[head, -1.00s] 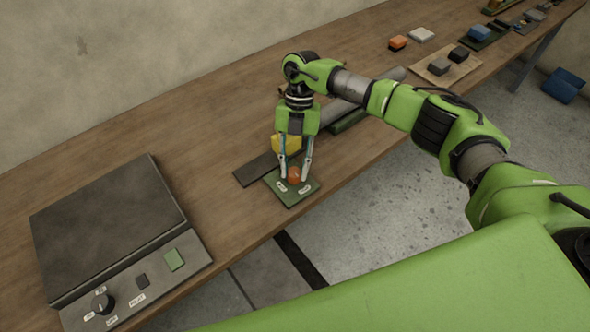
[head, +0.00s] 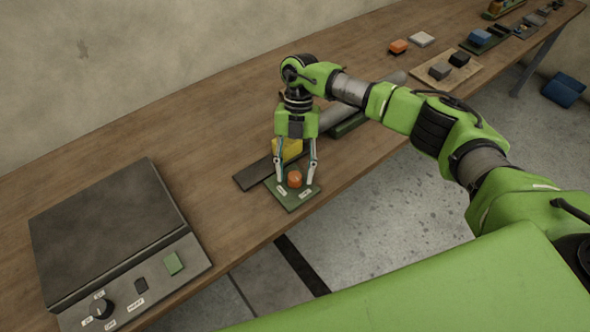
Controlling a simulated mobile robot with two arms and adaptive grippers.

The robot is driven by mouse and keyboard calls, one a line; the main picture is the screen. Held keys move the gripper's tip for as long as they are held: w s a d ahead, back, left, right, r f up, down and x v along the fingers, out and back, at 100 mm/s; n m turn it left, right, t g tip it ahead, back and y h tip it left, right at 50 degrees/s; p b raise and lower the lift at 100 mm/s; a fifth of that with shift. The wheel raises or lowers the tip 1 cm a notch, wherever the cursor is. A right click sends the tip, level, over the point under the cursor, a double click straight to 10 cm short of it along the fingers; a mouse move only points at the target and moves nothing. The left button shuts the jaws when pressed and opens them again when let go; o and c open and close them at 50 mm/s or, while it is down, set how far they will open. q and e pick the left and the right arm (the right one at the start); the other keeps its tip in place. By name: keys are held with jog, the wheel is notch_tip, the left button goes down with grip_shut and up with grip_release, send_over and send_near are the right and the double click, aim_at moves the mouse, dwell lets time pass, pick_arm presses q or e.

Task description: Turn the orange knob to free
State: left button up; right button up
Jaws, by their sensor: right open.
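The orange knob (head: 295,179) stands on a small green plate (head: 292,200) near the front edge of the table. Two small white labels sit on the plate in front of the knob; their print is too small to read. My right gripper (head: 295,182) points down over the plate, its fingers open, one on each side of the knob with a visible gap. A yellow piece (head: 288,148) shows partly behind the gripper. My left gripper is out of view.
A dark hotplate-like device (head: 108,230) with a black dial and a green button fills the left of the table (head: 215,215). A grey roll (head: 340,117) lies behind my right arm. Small blocks, including an orange one (head: 398,46), stand farther right.

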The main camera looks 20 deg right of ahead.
jog(key=shift+r, duration=0.1)
jog(key=v, duration=1.1)
jog(key=shift+r, duration=0.4)
jog(key=shift+w+d, duration=0.1)
